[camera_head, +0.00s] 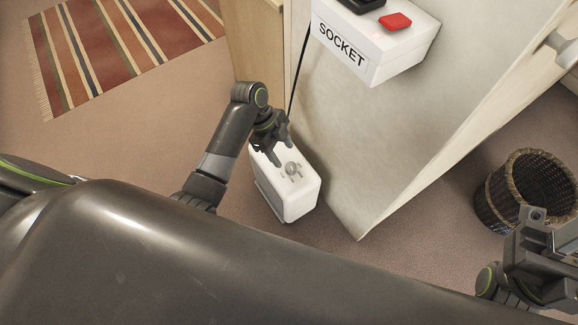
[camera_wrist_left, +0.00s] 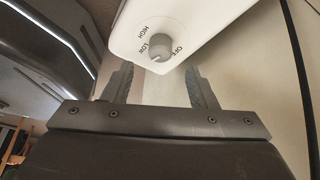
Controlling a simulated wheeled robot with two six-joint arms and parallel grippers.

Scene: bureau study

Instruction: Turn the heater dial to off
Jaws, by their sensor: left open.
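The small white heater (camera_head: 296,201) stands on the floor beside the wall panel. Its round grey dial (camera_head: 292,168) is on the top face. In the left wrist view the dial (camera_wrist_left: 160,47) has the labels HIGH, LOW and OFF around it; I cannot tell for sure which one it points to. My left gripper (camera_head: 283,146) is open just above the heater's top, near the dial. In the wrist view its two fingers (camera_wrist_left: 161,84) are apart, with the dial ahead of the gap and nothing gripped. My right gripper (camera_head: 545,240) is at the lower right, away from the heater.
A white box marked SOCKET (camera_head: 365,45) with a red switch (camera_head: 396,21) is on the panel above the heater. A black cable (camera_head: 299,72) runs down from it. A wicker basket (camera_head: 528,190) stands at right. A striped rug (camera_head: 120,45) lies upper left, with open carpet nearby.

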